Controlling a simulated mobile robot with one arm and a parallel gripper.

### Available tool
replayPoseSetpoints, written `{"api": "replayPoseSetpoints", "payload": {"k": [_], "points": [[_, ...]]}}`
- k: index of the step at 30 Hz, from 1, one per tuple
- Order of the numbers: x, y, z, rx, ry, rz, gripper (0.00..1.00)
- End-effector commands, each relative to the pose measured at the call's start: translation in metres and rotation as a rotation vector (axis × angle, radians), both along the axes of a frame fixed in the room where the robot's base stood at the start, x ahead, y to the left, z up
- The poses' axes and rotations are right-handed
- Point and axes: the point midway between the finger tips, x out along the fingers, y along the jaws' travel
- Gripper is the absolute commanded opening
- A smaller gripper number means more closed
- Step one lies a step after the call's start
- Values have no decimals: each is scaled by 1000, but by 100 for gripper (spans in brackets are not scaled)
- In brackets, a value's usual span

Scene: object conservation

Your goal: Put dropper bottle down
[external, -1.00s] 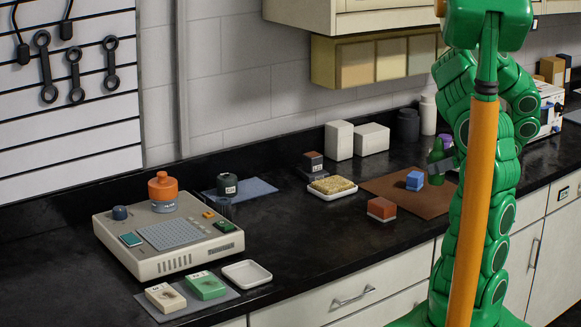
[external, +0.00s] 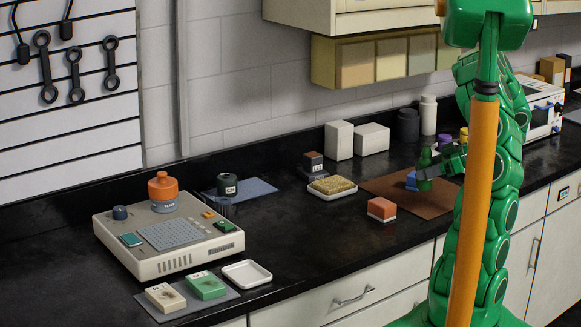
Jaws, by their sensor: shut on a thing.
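A small dark green dropper bottle (external: 425,172) is upright over the brown mat (external: 388,184). My gripper (external: 436,165) reaches in from the right and is shut on the bottle. The bottle partly covers a blue block (external: 411,181) on the mat. I cannot tell whether its base touches the mat or is slightly above it.
A red block (external: 381,209) stands left of the mat's front part. A white tray with a tan sponge-like piece (external: 332,187) lies to the left. Purple (external: 444,141) and yellow items stand behind my gripper.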

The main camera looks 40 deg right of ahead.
Motion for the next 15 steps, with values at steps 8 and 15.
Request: {"api": "replayPoseSetpoints", "payload": {"k": [8,15], "points": [[18,-11,-24,-1,-1,1,20],[24,-15,-33,-2,-2,1,20]]}}
